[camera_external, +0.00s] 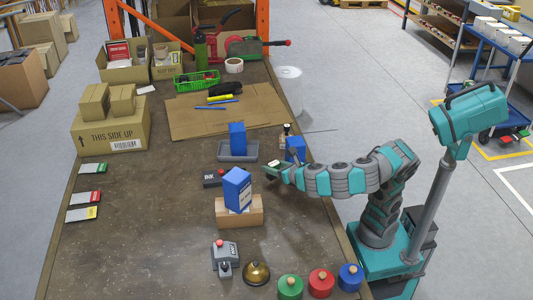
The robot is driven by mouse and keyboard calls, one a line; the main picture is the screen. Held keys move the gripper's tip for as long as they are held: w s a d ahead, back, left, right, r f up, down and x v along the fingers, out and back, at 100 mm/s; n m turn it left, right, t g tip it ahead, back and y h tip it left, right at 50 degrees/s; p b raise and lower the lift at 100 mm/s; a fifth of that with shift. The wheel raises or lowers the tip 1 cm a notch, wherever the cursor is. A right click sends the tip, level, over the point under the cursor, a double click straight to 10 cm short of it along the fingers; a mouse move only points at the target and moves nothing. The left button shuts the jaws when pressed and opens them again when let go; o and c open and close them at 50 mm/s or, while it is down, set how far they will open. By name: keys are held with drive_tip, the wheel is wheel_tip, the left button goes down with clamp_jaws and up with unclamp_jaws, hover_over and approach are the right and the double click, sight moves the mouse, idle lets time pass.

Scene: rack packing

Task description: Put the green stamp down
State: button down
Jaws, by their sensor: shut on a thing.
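My gripper (272,168) is at the left end of my arm, over the right part of the workbench. It is shut on a small dark green and pale thing, which I take for the green stamp (275,162). It is too small to make out well, and the gripper partly hides it. I cannot tell whether it touches the bench. The black ink pad (213,178), marked INK, lies to the left of my gripper. A small stamp-like thing with a dark handle (286,131) stands farther back.
A grey tray (224,154) holds a third. Green, red and blue knobbed pieces (320,283) stand in front. The bench's left middle (145,205) is clear.

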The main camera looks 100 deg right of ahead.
drive_tip(key=shift+s+d+f+m+g, duration=0.1)
drive_tip(key=shift+s+d+m+g, duration=0.2)
drive_tip(key=shift+d, duration=0.1)
wheel_tip(320, 180, down, 4)
drive_tip(key=shift+s+d+r+b, duration=0.15)
drive_tip(key=shift+r+b, duration=0.1)
drive_tip(key=shift+b, duration=0.05)
drive_tip(key=shift+f, duration=2.25)
drive_tip(key=shift+c, duration=1.7)
unclamp_jaws()
